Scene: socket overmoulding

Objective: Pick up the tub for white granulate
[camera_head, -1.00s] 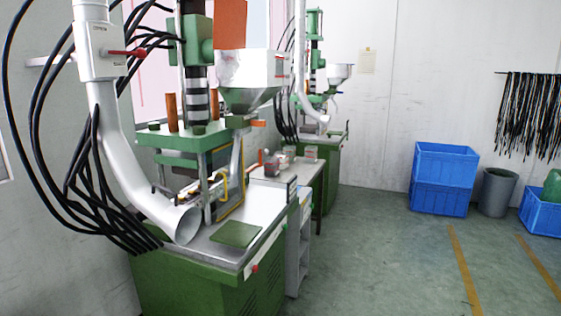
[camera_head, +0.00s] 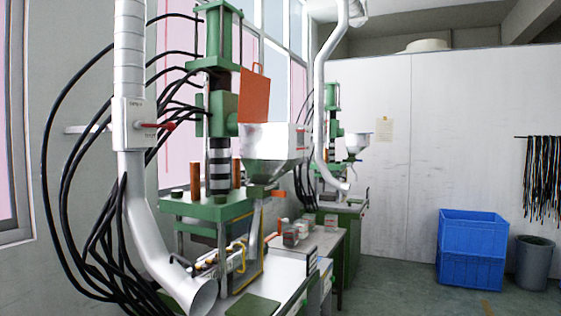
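I cannot make out for sure which thing is the tub for white granulate. Several small whitish and reddish containers (camera_head: 292,234) stand on a side table (camera_head: 328,243) between the two green machines; they are too small to tell their contents. A metal hopper (camera_head: 268,146) with an open orange lid (camera_head: 255,95) is on the near machine. Neither of my grippers is in view.
The near green press (camera_head: 207,210) fills the left, with black hoses and a grey duct (camera_head: 145,230) ending over its worktop. A second machine (camera_head: 343,225) stands behind. Stacked blue crates (camera_head: 472,245) and a grey bin (camera_head: 535,262) stand at right. Floor before the crates is clear.

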